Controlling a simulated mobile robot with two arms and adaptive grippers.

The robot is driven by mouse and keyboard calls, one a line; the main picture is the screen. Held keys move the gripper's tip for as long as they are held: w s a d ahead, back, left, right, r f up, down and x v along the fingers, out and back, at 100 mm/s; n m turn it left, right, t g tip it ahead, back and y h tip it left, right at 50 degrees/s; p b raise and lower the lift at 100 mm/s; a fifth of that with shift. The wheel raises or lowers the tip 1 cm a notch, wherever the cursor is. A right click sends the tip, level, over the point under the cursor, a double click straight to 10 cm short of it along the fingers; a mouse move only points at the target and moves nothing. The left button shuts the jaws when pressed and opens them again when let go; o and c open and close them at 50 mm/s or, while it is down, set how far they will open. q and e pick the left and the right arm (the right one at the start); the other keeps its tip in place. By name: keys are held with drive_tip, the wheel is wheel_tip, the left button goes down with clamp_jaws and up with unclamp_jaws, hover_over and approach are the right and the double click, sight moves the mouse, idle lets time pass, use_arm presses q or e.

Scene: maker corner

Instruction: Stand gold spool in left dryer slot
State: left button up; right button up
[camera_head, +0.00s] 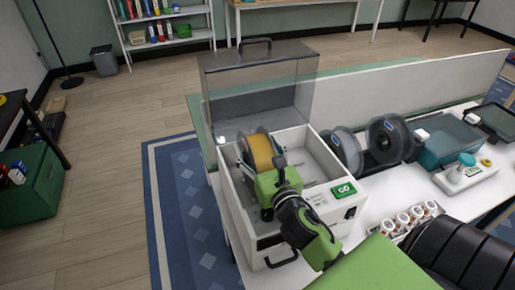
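The gold spool (259,150), with clear flanges, stands upright in the left part of the open white dryer (347,211). Whether it rests on the dryer floor is hidden. My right gripper (278,159) reaches in from the lower right, and its fingers are at the near right edge of the spool. The green gripper body hides the spool's lower near part. I cannot tell whether the fingers are closed on it. The right part of the dryer looks empty. My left gripper is out of view.
The dryer's clear lid (260,85) stands raised behind it. Dark spools (388,138) stand on the bench to the right, near a teal bin (447,140). A tray of small orange-and-white jars (416,215) lies nearer. A low white panel (430,90) runs behind.

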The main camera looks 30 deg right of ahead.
drive_tip(key=shift+f, duration=0.35)
drive_tip(key=shift+s+a, duration=0.1)
drive_tip(key=shift+s, duration=0.35)
drive_tip(key=v, duration=1.1)
drive_tip(key=shift+s+a+r, duration=0.1)
drive_tip(key=shift+a+r, duration=0.05)
drive_tip(key=shift+r, duration=0.1)
